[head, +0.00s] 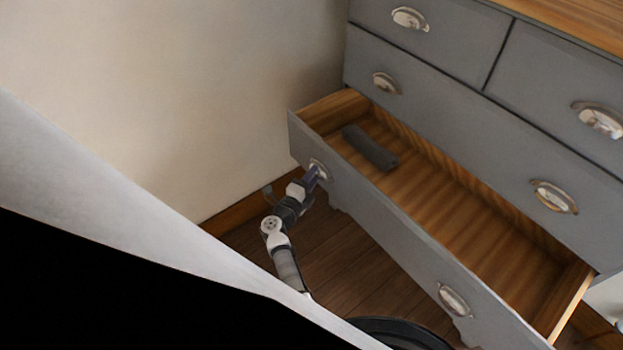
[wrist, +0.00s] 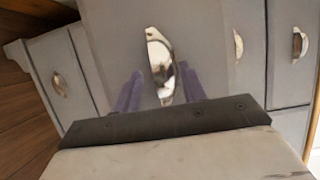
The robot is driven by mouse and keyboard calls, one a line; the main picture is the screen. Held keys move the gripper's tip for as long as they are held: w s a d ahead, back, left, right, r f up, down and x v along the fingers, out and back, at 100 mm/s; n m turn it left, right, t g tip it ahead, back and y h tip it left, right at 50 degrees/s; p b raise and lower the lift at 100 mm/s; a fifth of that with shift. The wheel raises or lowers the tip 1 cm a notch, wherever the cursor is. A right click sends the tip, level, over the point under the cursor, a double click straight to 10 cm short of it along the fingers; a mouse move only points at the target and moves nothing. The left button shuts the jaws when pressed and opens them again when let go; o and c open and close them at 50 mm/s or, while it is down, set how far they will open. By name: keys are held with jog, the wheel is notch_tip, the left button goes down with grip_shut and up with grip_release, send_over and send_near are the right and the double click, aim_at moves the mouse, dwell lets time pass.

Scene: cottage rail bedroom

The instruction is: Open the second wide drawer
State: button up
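The grey dresser has a lower wide drawer (head: 400,235), below another wide drawer, and it is pulled well out. Its wooden inside shows. Its left metal cup handle (head: 321,168) is at my gripper (head: 312,178), and its right handle (head: 454,300) is free. In the wrist view the cup handle (wrist: 158,60) lies between the two purple fingers of my gripper (wrist: 162,82). The fingers are apart, with a gap visible on the left side of the handle. Whether a finger touches the handle I cannot tell.
A dark grey roll-like object (head: 370,147) lies in the open drawer. The upper wide drawer (head: 460,130) and the small drawers (head: 440,35) above are closed. A pale wall (head: 200,90) stands left of the dresser. Wooden floor (head: 350,265) shows in front.

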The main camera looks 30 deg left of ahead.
jog(key=shift+s, duration=0.15)
jog(key=s+b, duration=0.2)
jog(key=s, duration=1.1)
jog(key=shift+s+d, duration=0.3)
jog(key=shift+d, duration=0.05)
